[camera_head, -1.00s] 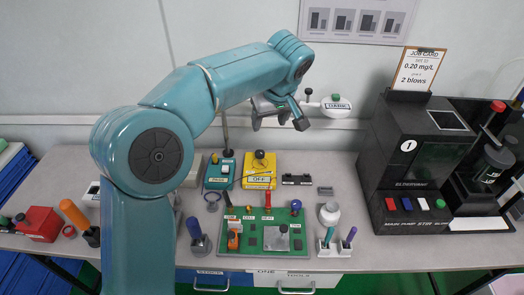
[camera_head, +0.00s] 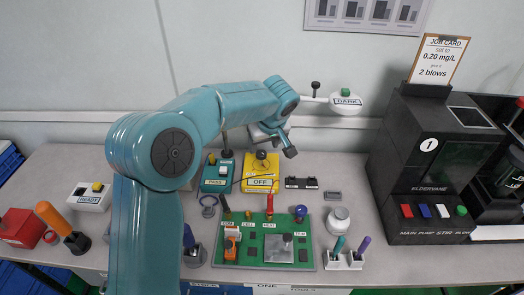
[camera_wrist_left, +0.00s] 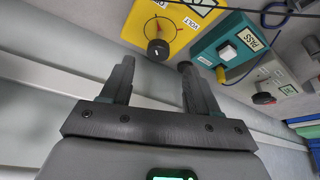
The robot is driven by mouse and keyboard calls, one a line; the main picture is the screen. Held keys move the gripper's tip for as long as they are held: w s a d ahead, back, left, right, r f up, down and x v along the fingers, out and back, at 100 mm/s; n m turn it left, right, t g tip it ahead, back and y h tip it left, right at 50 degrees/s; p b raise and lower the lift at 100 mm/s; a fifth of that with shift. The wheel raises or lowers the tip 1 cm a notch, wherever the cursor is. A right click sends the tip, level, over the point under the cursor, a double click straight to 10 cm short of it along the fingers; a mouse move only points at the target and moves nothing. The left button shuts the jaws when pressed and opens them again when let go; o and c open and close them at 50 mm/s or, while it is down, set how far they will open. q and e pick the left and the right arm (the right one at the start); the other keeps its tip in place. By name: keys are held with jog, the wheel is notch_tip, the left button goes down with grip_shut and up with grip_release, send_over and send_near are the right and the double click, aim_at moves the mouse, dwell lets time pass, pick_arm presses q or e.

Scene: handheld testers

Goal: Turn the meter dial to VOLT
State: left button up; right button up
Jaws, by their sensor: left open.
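The yellow meter (camera_head: 251,185) stands at the back middle of the table; its front label reads OFF. Its black dial knob (camera_head: 261,155) is at the far end, and in the wrist view the knob (camera_wrist_left: 158,50) shows near a VOLT mark, with a thin red needle above it on the yellow face (camera_wrist_left: 142,24). My left gripper (camera_head: 284,145) is behind and slightly right of the knob in the head view. In the wrist view its open, empty fingers (camera_wrist_left: 157,68) point at the knob, which lies just beyond the gap, apparently untouched. My right gripper is out of view.
A teal tester (camera_head: 219,172) labelled PASS stands left of the meter. A green circuit board (camera_head: 262,254) lies in front, and a small dark block (camera_head: 301,183) lies to the right. A white DARK lamp (camera_head: 346,103) overhangs at back right. A black machine (camera_head: 430,160) stands at right.

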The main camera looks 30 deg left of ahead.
aim_at(262, 153)
pick_arm(q)
jog(key=x, duration=0.4)
jog(key=shift+w+f, duration=0.2)
jog(key=shift+f, duration=0.2)
jog(key=shift+w+a+f, duration=0.1)
jog(key=shift+w+f, duration=0.05)
jog(key=shift+f, duration=0.05)
jog(key=c, duration=1)
jog(key=shift+c, duration=0.2)
